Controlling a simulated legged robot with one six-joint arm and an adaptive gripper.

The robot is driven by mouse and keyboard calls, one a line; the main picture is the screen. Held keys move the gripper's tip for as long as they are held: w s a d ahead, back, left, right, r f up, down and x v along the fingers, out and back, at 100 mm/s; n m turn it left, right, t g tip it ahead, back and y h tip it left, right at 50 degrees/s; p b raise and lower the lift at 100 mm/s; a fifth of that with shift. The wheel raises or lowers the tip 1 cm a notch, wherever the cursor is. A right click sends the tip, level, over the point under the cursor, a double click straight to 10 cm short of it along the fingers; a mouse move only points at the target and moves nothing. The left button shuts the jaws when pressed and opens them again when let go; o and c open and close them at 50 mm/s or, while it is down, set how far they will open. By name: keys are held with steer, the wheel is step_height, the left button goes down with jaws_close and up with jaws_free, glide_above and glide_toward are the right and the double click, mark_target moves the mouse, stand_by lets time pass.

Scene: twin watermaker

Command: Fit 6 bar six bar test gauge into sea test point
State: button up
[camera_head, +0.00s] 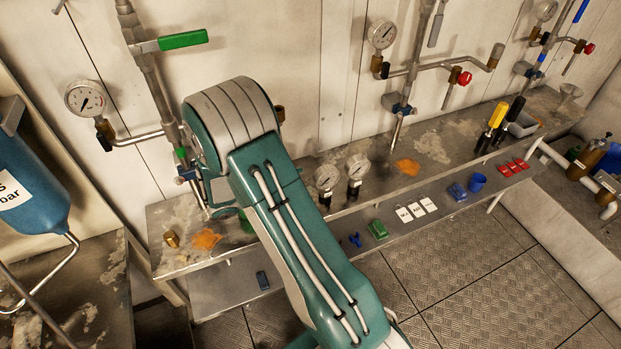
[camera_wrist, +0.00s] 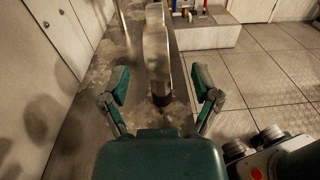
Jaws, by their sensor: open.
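Two round test gauges stand upright on the bench in the head view, a left gauge (camera_head: 326,178) and a right gauge (camera_head: 357,167). Their ranges are too small to read, so I cannot tell which is the six bar one. My gripper (camera_wrist: 161,82) is open in the wrist view; my arm hides it in the head view. A pale upright thing with a dark foot (camera_wrist: 157,52), probably a gauge edge-on, shows between and beyond the fingers.
The stained bench (camera_head: 440,140) runs along the wall. A lower shelf holds white cards (camera_head: 416,210), a green block (camera_head: 378,230) and red pieces (camera_head: 512,167). Yellow- and black-handled tools (camera_head: 497,115) stand farther right. A brass fitting (camera_head: 171,239) lies at left.

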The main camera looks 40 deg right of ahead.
mark_target(316, 175)
steer(key=shift+w+a+f+n+t+h, duration=0.2)
steer(key=shift+w+f+n+t+h, duration=0.15)
steer(key=shift+w, duration=0.2)
steer(key=x, duration=0.7)
steer(key=shift+s+d, duration=0.25)
steer(key=shift+s, duration=0.15)
jaws_close()
